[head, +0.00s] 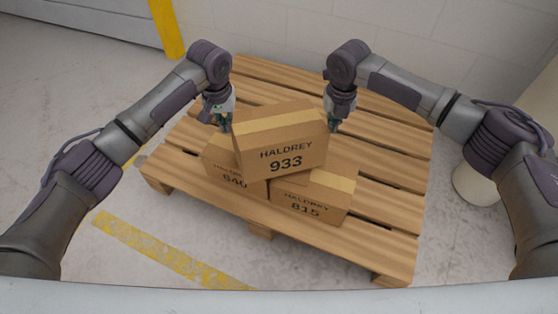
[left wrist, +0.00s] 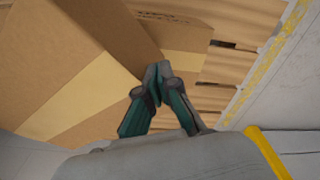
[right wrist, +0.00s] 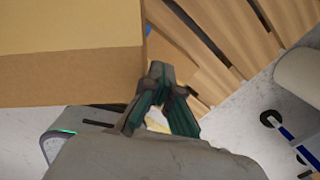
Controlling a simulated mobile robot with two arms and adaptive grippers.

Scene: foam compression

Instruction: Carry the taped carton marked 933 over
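The taped carton marked 933 (head: 288,138) sits slightly turned above two other cartons; I cannot tell whether it rests on them. It also shows in the left wrist view (left wrist: 75,90) and the right wrist view (right wrist: 70,77). My left gripper (head: 226,124) is at its left side, and its fingertips (left wrist: 158,74) are together. My right gripper (head: 333,122) is at its right side, and its fingertips (right wrist: 157,74) are together beside the carton's edge. Nothing is between the fingers of either gripper. Whether the fingers press on the carton is unclear.
A carton marked 815 (head: 318,202) and another with a partly covered number (head: 226,178) stand below on the wooden pallet (head: 385,235). A yellow post (head: 166,30) stands behind left. A pale cylinder (head: 478,185) is at the right. Pallet slats are bare around the cartons.

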